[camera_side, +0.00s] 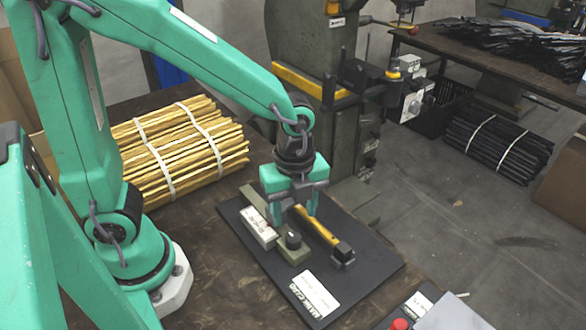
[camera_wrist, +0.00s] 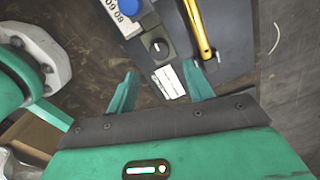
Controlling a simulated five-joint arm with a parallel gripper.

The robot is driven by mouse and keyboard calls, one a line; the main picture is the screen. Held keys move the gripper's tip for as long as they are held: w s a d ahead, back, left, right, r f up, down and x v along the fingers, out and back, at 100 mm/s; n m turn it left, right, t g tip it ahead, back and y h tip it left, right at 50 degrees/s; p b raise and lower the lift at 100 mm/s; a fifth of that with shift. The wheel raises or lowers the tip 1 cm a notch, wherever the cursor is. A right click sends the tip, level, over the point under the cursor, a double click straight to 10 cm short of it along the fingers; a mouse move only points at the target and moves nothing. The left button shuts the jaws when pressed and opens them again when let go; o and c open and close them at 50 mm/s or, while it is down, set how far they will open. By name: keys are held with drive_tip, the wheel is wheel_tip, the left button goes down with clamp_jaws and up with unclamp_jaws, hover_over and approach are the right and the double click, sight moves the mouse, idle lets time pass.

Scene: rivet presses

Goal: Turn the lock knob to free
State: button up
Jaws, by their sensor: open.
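The lock knob (camera_side: 292,240) is a round black knob on an olive-grey block on the dark base plate (camera_side: 360,277). In the wrist view the knob (camera_wrist: 158,47) has a short white mark; I cannot read a setting. My gripper (camera_side: 295,217) points down over the plate, behind and above the knob in the side view. In the wrist view my fingers (camera_wrist: 158,72) are spread and empty, with the knob beyond their tips, apart from them. A yellow lever (camera_side: 318,227) with a black end lies to the right of the knob.
A white label block (camera_side: 258,228) stands left of the knob. A white name plate (camera_side: 313,293) lies on the front of the plate. A blue button (camera_wrist: 130,4) shows in the wrist view. A bundle of yellow rods (camera_side: 180,150) lies behind left; a green press (camera_side: 320,70) stands behind.

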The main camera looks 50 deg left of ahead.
sight(294, 238)
drive_tip(key=shift+f, duration=3.9)
drive_tip(key=c, duration=1)
